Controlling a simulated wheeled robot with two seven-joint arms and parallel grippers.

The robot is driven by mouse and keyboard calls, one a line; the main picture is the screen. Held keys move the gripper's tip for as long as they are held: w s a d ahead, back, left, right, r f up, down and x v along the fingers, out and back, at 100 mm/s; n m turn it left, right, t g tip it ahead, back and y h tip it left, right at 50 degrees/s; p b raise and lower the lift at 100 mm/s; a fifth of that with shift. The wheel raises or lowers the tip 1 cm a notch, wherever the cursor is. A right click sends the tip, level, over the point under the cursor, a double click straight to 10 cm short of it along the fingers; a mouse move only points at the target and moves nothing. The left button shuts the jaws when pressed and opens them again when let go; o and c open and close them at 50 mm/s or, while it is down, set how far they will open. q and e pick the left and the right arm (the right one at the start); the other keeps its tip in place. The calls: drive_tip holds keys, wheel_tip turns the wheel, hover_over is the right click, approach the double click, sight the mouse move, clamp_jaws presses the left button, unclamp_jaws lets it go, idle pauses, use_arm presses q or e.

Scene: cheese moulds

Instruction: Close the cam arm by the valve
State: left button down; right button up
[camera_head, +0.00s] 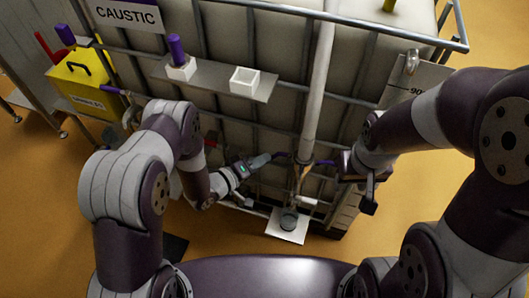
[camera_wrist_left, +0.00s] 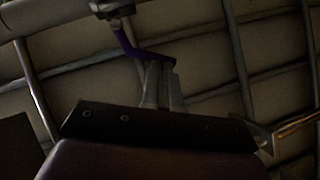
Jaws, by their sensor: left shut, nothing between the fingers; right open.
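A coupling with two purple cam arms is at the lower end of the pale vertical pipe (camera_head: 318,90), by the tank's valve. The left purple cam arm (camera_head: 281,154) sticks out sideways to the left; the right one (camera_head: 325,162) sticks out to the right. My left gripper (camera_head: 268,159) is shut and empty, its fingertips at the left cam arm's outer end. In the left wrist view a bent purple cam arm (camera_wrist_left: 127,44) ends right at my fingertips (camera_wrist_left: 163,68); I cannot tell whether they touch. My right gripper (camera_head: 358,188) is open, right of the coupling.
The caged tank (camera_head: 260,45) with a CAUSTIC sign (camera_head: 127,13) fills the background. A grey shelf (camera_head: 210,82) holds two white holders, one with a purple cylinder (camera_head: 177,49). A yellow box (camera_head: 85,85) stands left. A white sheet (camera_head: 287,232) with a round dark object lies below the coupling.

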use_arm(q)
drive_tip(key=f+n+b, duration=0.1)
drive_tip(key=d+f+n+h+b, duration=0.1)
drive_tip(key=f+n+h+b, duration=0.1)
drive_tip(key=shift+s+d+t, duration=0.3)
drive_tip(key=shift+d+t, duration=0.1)
use_arm(e)
wheel_tip(320, 180, down, 4)
drive_tip(key=shift+s+d+f, duration=0.1)
drive_tip(key=shift+d+f, duration=0.05)
drive_tip(key=shift+f, duration=0.05)
use_arm(q)
drive_tip(key=shift+b, duration=0.35)
use_arm(e)
drive_tip(key=shift+f, duration=0.1)
